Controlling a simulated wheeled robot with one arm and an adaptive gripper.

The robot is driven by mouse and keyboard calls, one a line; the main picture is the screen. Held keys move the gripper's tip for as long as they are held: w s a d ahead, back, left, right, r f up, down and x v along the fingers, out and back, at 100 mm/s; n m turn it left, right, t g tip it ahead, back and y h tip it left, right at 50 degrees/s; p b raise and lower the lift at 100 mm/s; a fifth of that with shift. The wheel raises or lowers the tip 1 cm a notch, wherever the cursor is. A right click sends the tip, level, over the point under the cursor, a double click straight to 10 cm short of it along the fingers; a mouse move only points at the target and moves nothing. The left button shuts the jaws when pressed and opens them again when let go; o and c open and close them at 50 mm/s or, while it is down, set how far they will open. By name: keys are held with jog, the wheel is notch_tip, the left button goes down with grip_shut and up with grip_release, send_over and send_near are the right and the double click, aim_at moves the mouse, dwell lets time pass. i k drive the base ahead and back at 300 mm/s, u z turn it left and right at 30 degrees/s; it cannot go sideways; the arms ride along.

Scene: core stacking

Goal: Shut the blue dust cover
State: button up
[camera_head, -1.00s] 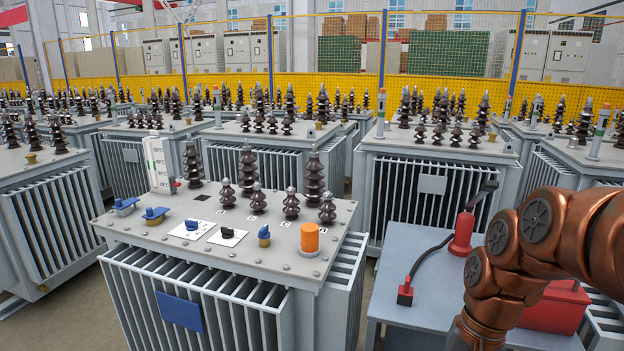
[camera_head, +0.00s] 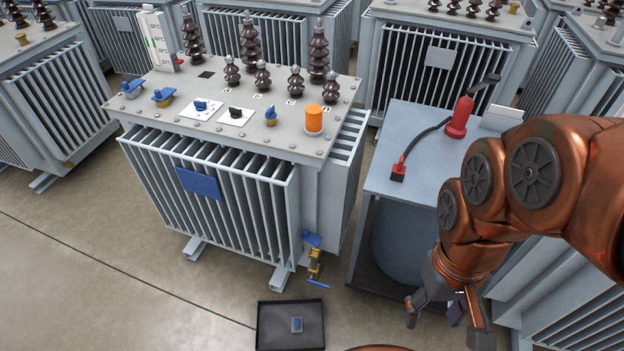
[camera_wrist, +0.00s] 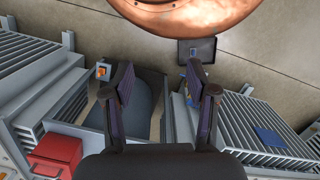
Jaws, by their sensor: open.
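A flat blue panel (camera_head: 200,185) is on the finned front of the nearest grey transformer (camera_head: 240,147). It also shows in the wrist view (camera_wrist: 270,138). A smaller blue part (camera_head: 312,240) sits on a brass valve (camera_head: 315,265) at the transformer's lower right corner. I cannot tell for sure which blue part is the dust cover, or how far it is open. My gripper (camera_head: 436,309) hangs open and empty at the lower right, apart from the transformer. Its two fingers stand wide apart in the wrist view (camera_wrist: 160,88).
A grey table (camera_head: 405,128) with a red cylinder (camera_head: 460,117) and a black cable stands right of the transformer. A black tray (camera_head: 262,338) holding a small blue item lies on the floor in front. The floor at left is clear. A red box (camera_wrist: 55,152) shows in the wrist view.

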aim_at(314, 239)
jog(key=z, duration=1.7)
jog(key=k, duration=1.2)
jog(key=u, duration=1.75)
jog(key=i, duration=0.55)
jog(key=u, duration=0.05)
